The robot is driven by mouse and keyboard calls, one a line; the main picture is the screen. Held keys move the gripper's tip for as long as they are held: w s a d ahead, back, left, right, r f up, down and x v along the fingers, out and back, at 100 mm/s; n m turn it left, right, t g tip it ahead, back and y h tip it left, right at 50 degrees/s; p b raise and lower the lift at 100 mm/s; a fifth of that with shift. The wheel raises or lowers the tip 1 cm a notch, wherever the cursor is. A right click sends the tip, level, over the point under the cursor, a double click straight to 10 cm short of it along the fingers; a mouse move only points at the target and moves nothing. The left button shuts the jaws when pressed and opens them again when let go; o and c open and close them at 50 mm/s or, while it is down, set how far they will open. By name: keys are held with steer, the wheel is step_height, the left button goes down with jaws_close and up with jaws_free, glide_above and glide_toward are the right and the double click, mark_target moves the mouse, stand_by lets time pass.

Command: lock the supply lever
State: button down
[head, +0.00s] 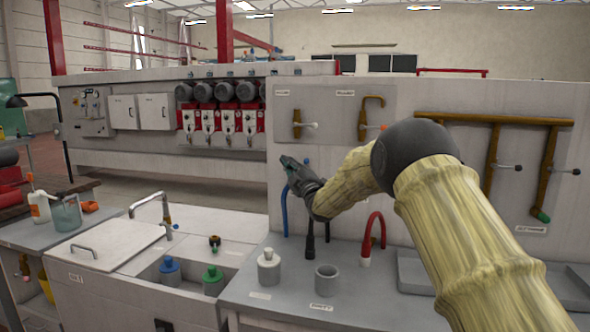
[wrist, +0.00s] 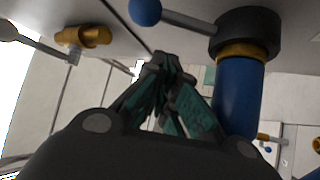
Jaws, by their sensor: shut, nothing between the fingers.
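Several brass valves with small levers are on the wall panels in the head view: one at the left (head: 297,124), one beside it (head: 362,122), and two on the right pipes (head: 494,160). Their labels are too small to read, so I cannot tell which is the supply lever. In the wrist view a lever with a blue ball knob (wrist: 145,11) extends from a black collar on a blue pipe (wrist: 240,95). My gripper (head: 289,166) is shut and empty in front of the wall, below the left valve. Its teal fingers (wrist: 168,65) are beside the blue pipe.
A sink with blue-capped and green-capped bottles lies to the left.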

steer(key=b+v, duration=0.1)
steer(key=v, duration=0.8)
steer(key=shift+s, duration=0.45)
steer(key=shift+d+r, duration=0.1)
steer(key=shift+d, duration=0.05)
